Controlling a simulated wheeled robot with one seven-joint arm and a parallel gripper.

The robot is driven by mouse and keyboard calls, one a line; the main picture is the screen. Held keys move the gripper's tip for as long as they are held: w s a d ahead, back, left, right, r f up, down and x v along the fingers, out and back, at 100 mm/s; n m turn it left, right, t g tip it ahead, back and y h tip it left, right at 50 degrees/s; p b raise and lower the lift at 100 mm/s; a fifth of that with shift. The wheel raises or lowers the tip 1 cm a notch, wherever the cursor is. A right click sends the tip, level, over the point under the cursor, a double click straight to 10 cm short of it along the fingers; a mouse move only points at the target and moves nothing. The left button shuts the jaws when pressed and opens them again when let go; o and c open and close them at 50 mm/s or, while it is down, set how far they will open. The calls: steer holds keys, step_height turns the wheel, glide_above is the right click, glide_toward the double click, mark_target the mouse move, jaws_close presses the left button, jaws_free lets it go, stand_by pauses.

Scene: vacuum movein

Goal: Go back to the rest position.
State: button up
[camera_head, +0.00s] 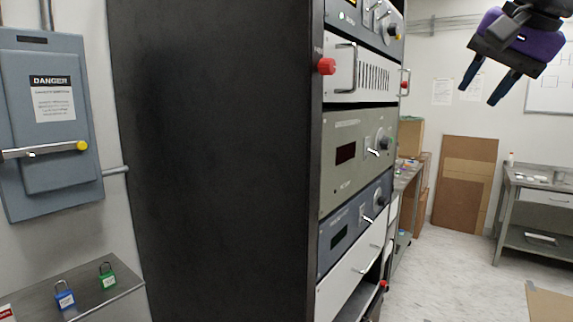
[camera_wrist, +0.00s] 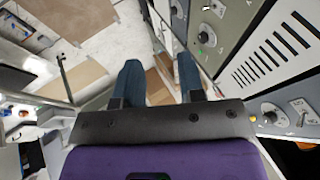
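My gripper (camera_head: 488,82) hangs in the air at the top right of the head view, to the right of the equipment rack. Its two dark blue fingers point down and stand apart with nothing between them. In the wrist view my gripper (camera_wrist: 160,85) also shows its fingers spread and empty, with the purple wrist body at the bottom. The floor and parts of the rack show beyond the fingers.
A tall black rack (camera_head: 220,150) fills the middle, with a red knob (camera_head: 327,66) on its front panels. A grey danger box (camera_head: 50,120) and a shelf with blue (camera_head: 64,295) and green (camera_head: 107,274) padlocks stand left.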

steer(key=s+f+n+h, duration=0.1)
steer(key=s+f+n, duration=0.3)
steer(key=f, duration=0.6)
steer(key=s+d+f+n+g, duration=0.1)
steer(key=s+f+n, duration=0.2)
steer(key=s+f, duration=0.6)
step_height(320, 180, down, 2)
steer(key=shift+s+d+f+n+h, duration=0.15)
steer(key=shift+s+d+n+h, duration=0.15)
steer(key=shift+n+h, duration=0.1)
